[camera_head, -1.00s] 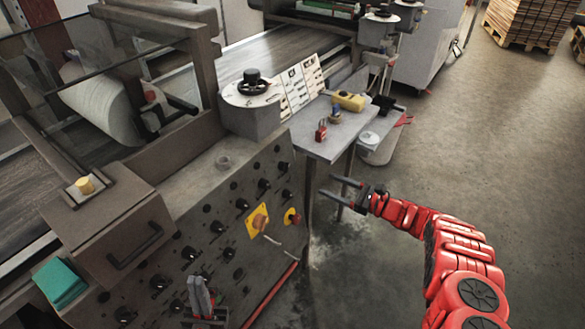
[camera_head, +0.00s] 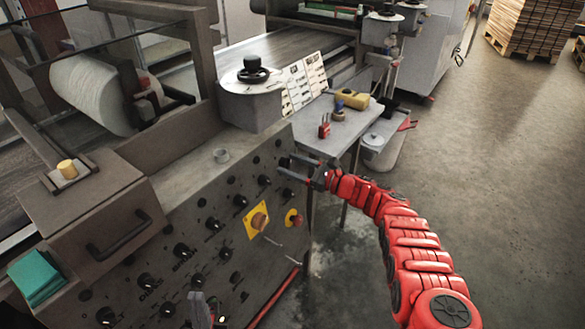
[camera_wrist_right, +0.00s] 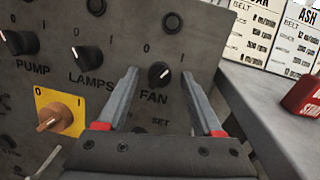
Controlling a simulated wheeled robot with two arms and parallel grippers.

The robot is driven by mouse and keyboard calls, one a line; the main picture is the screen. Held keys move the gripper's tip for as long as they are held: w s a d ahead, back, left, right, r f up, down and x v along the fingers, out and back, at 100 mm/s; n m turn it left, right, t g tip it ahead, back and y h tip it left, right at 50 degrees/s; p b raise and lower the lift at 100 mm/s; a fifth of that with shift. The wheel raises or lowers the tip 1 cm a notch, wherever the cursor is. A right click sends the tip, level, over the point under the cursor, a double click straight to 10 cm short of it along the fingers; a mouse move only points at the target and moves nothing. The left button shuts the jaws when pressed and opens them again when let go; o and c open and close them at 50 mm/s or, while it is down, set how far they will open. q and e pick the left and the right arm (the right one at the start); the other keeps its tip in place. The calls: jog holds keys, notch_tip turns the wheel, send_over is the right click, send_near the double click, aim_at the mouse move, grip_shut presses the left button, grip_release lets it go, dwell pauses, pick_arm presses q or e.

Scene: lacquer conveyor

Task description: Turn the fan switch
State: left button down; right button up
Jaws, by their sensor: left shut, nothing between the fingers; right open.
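The fan switch (camera_wrist_right: 159,74) is a black knob on the grey panel, above the word FAN, with 0 and 1 marked above it. A small white mark shows on its right side; its exact setting is hard to read. My right gripper (camera_wrist_right: 159,73) is open, its fingers either side of the knob in the wrist view; I cannot tell whether they touch it. In the head view my right gripper (camera_head: 286,164) is at the panel's upper right edge and partly hides the knob. My left gripper (camera_head: 200,310) is shut and empty at the bottom edge, low before the panel.
The lamps knob (camera_wrist_right: 88,57), pump knob (camera_wrist_right: 20,42) and a yellow-plated switch (camera_wrist_right: 57,117) lie left of the fan switch. The floor at right is clear.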

grip_shut()
